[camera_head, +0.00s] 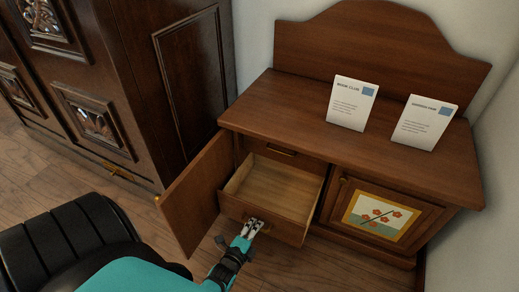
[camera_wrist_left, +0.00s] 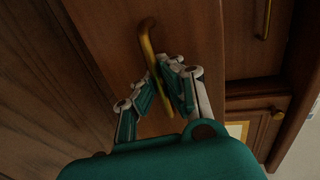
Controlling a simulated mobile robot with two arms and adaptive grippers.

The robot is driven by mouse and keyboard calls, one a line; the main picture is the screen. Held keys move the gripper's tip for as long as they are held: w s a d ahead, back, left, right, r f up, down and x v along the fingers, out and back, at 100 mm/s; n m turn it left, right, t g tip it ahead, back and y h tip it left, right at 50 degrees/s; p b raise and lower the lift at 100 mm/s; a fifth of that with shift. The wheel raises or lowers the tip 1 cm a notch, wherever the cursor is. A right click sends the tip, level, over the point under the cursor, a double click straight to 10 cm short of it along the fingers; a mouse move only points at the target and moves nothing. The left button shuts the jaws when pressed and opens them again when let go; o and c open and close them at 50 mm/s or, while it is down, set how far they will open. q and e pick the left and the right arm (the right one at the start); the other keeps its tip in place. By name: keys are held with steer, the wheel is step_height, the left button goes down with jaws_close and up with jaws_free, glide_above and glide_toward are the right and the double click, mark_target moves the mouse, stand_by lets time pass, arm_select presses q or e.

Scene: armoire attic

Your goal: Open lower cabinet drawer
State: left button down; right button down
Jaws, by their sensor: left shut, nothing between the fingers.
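The brown wooden cabinet (camera_head: 360,128) stands against the wall. Its lower drawer (camera_head: 287,183) is pulled out, and its pale inside is empty. The open left door (camera_head: 196,192) swings out beside it. My left gripper (camera_head: 254,224) is at the drawer's front, with its fingers closed together. In the left wrist view, the drawer's brass handle (camera_wrist_left: 147,40) runs down to the fingers of my left gripper (camera_wrist_left: 171,66). I cannot tell whether they touch it. My right gripper is not in view.
An upper drawer with a brass handle (camera_head: 282,151) is shut above. The right door with a flower panel (camera_head: 380,216) is shut. Two white cards (camera_head: 352,103) (camera_head: 424,123) stand on top. A dark armoire (camera_head: 150,80) stands at left, close to the open door.

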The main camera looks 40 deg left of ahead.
arm_select(q)
steer(key=c, duration=2)
jaws_free()
steer(key=shift+s, duration=0.1)
steer(key=o, duration=0.3)
